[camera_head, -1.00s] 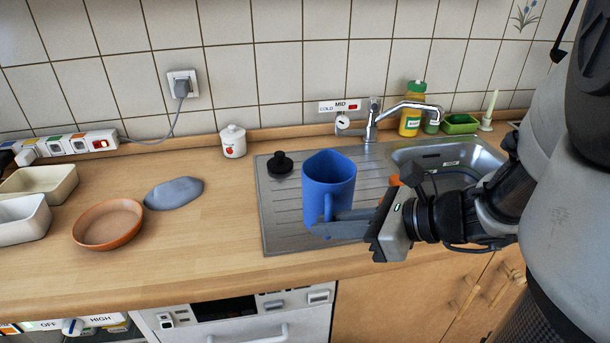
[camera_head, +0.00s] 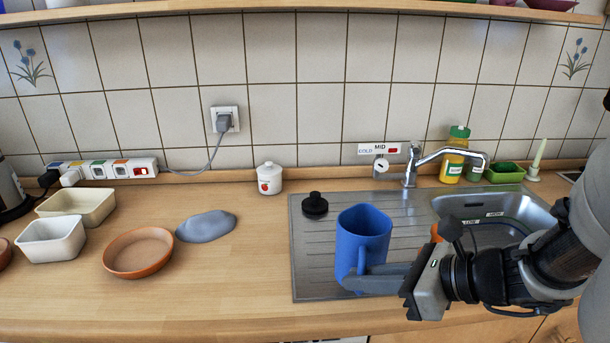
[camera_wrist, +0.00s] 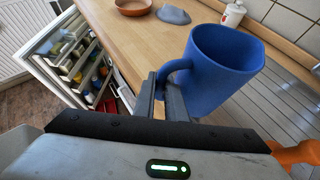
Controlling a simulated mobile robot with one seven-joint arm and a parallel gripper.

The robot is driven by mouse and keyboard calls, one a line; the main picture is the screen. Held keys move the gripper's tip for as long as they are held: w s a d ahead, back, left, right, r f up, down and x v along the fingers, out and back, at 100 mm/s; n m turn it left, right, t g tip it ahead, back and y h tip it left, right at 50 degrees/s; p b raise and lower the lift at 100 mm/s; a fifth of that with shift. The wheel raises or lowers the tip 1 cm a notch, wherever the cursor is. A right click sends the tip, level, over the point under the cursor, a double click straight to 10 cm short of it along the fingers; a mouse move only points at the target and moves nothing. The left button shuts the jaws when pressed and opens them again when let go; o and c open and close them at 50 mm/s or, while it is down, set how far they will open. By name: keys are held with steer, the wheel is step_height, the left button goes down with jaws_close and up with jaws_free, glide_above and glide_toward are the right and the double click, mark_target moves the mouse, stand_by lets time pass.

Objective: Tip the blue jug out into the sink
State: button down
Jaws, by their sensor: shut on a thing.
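The blue jug (camera_head: 363,240) is upright at the left of the sink unit, over the ribbed drainboard (camera_head: 315,262). I cannot tell whether its base touches the drainboard. My gripper (camera_head: 372,280) comes from the right and is shut on the jug's handle. The wrist view shows the jug (camera_wrist: 222,68) with its handle between the two fingers (camera_wrist: 167,98). The sink basin (camera_head: 480,238) lies to the right, partly hidden behind my arm. The jug's contents cannot be seen.
The tap (camera_head: 412,170) reaches over the basin. A black stopper (camera_head: 315,205) lies behind the jug. A yellow bottle (camera_head: 455,155) and a green tray (camera_head: 505,172) stand behind the basin. A brown dish (camera_head: 139,252) and a grey cloth-like thing (camera_head: 206,226) lie left.

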mark_target(366, 256)
steer(key=shift+s+a+r+m+g+p, duration=0.1)
steer(key=shift+s+r+m+g+p, duration=0.15)
steer(key=shift+r+p, duration=0.6)
steer(key=shift+r+m+g+p, duration=0.15)
steer(key=shift+r+g+p, duration=0.2)
steer(key=shift+p, duration=1)
steer(key=r+m+g+p, duration=0.1)
steer(key=p, duration=0.3)
steer(key=r+m+g+p, duration=0.1)
steer(key=r+g+p, duration=0.1)
steer(key=p, duration=0.2)
steer(key=shift+w+r+y+p, duration=0.2)
steer(key=shift+r+y+p, duration=0.1)
steer(key=shift+y+p, duration=0.1)
steer(key=g+p, duration=0.1)
steer(key=w+r+m+g+p, duration=0.1)
steer(key=p, duration=0.1)
steer(key=shift+w+d, duration=0.15)
steer(key=shift+d, duration=0.05)
steer(key=w+m+p, duration=0.1)
steer(key=p, duration=0.1)
steer(key=w+g+y+p, duration=0.1)
steer(key=p, duration=0.1)
steer(key=shift+d+r+m+g, duration=0.2)
steer(key=shift+d+m+g, duration=0.1)
steer(key=shift+m, duration=0.1)
steer(key=shift+f, duration=0.25)
steer(key=shift+s, duration=0.15)
